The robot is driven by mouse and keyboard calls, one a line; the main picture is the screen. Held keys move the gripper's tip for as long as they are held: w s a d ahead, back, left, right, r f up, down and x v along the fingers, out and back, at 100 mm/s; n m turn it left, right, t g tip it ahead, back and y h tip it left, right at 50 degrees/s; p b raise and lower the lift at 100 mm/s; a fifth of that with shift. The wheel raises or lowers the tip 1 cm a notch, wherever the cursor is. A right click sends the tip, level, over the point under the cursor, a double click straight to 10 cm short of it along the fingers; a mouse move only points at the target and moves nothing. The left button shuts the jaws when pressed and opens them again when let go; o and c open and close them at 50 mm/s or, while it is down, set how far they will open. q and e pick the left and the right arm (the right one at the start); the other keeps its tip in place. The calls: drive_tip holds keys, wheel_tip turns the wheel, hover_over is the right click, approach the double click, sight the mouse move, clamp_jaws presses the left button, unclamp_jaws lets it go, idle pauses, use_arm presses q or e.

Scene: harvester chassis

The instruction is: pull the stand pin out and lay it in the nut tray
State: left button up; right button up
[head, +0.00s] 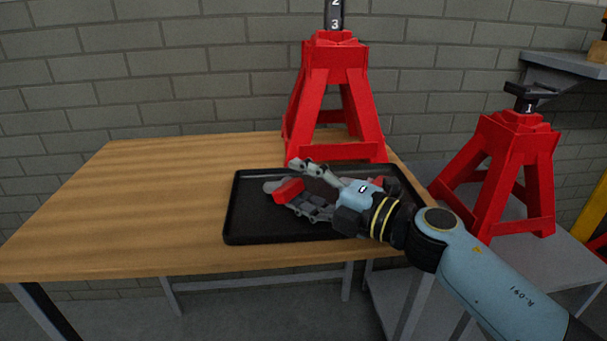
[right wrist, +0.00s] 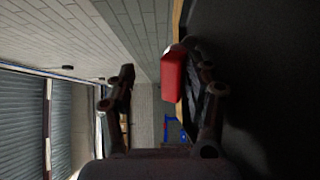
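My right gripper (head: 290,183) is over the black tray (head: 240,225) on the wooden table, its fingers spread apart. A red piece with a grey end (head: 287,191), perhaps the stand pin, is between or just beyond the fingers. In the right wrist view the red piece (right wrist: 172,82) shows close to one finger, with a wide gap to the other; I cannot tell whether it touches. More red shows behind the gripper. A red jack stand (head: 335,95) with a black numbered post stands at the table's back right. My left gripper is out of view.
A second red jack stand (head: 500,165) with a black top stands on a grey surface to the right. The left part of the wooden table (head: 130,215) is clear. A grey brick wall (head: 150,80) is behind.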

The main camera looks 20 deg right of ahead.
wheel_tip(320, 180, up, 10)
idle(0.4)
idle(0.5)
